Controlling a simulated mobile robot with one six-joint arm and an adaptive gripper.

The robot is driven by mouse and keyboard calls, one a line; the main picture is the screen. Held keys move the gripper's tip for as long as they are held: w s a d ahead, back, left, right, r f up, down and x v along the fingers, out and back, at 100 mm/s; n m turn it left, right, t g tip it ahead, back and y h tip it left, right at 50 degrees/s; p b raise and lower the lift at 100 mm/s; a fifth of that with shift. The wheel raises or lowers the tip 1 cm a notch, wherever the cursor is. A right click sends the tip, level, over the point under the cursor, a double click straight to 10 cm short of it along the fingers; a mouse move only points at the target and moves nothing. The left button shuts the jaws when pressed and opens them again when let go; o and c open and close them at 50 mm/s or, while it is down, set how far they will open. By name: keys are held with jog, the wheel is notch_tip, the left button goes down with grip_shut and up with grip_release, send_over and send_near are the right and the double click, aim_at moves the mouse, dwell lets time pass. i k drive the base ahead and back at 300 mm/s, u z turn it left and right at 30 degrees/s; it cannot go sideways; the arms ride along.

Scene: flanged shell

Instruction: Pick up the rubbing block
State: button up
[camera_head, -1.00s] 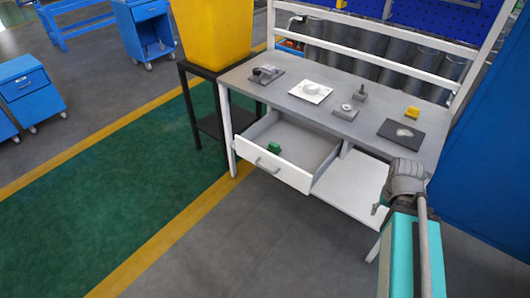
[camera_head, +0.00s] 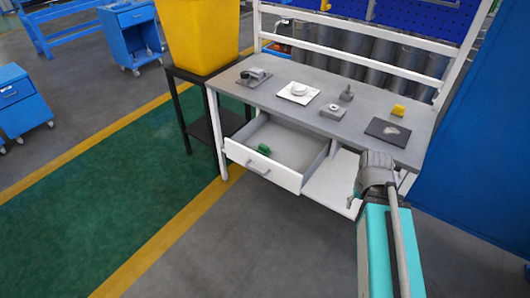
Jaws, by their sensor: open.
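Two small blocks could be the rubbing block, and I cannot tell which. A green block (camera_head: 268,146) lies inside the open drawer (camera_head: 262,172), near its left side. A yellow block (camera_head: 398,110) sits at the back right of the grey bench top (camera_head: 350,133). My gripper (camera_head: 353,200) is only partly visible at the end of my arm, low in front of the bench's right side. It is open and apart from both blocks, and nothing shows in it.
The bench also holds a dark clamp-like part (camera_head: 255,75), a white plate with a round part (camera_head: 298,92), small grey parts (camera_head: 333,110) and a dark plate (camera_head: 389,132). A yellow bin (camera_head: 203,35) stands left. Floor in front is clear.

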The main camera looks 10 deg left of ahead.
aim_at(263, 150)
jog(key=u, duration=0.05)
jog(key=i, duration=1)
jog(key=z, duration=0.05)
